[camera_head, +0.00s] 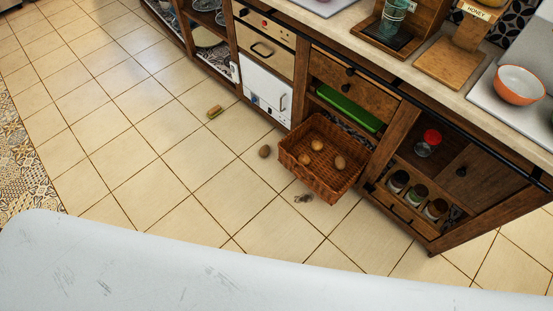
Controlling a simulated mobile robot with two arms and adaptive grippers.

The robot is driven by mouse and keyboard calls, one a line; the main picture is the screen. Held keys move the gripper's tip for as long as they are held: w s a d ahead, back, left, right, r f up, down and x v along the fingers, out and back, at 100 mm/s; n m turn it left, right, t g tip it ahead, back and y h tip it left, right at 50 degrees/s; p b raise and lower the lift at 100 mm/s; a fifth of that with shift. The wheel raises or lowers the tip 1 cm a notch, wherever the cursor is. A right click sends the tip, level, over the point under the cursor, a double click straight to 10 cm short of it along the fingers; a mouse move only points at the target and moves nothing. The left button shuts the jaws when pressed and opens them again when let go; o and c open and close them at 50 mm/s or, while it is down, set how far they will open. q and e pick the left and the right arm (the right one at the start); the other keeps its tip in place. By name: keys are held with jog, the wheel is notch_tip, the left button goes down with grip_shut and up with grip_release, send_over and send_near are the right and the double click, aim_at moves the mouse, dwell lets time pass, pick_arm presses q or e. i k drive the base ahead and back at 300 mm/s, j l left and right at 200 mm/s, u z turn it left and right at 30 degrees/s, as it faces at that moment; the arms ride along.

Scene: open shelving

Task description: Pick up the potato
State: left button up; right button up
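A brown potato (264,151) lies on the tiled floor, just left of the wicker basket and apart from it. The basket juts out from the lower part of the wooden shelving. Neither my left nor my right gripper is in view. I cannot tell which potato the task means.
A small brown-and-green item (215,112) and a small dark item (304,198) lie on the floor (130,170). Wooden shelving (400,130) bounds the floor on the right. The counter above holds an orange bowl (520,86). The floor at left is clear.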

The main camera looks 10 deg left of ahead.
aim_at(264, 152)
jog(key=i+j+z, duration=0.2)
jog(key=j, duration=0.25)
jog(key=i+j+z, duration=0.15)
jog(key=j, duration=0.25)
jog(key=j+z, duration=0.2)
jog(key=j, duration=0.3)
jog(key=i+j+z, duration=0.15)
jog(key=j, duration=0.35)
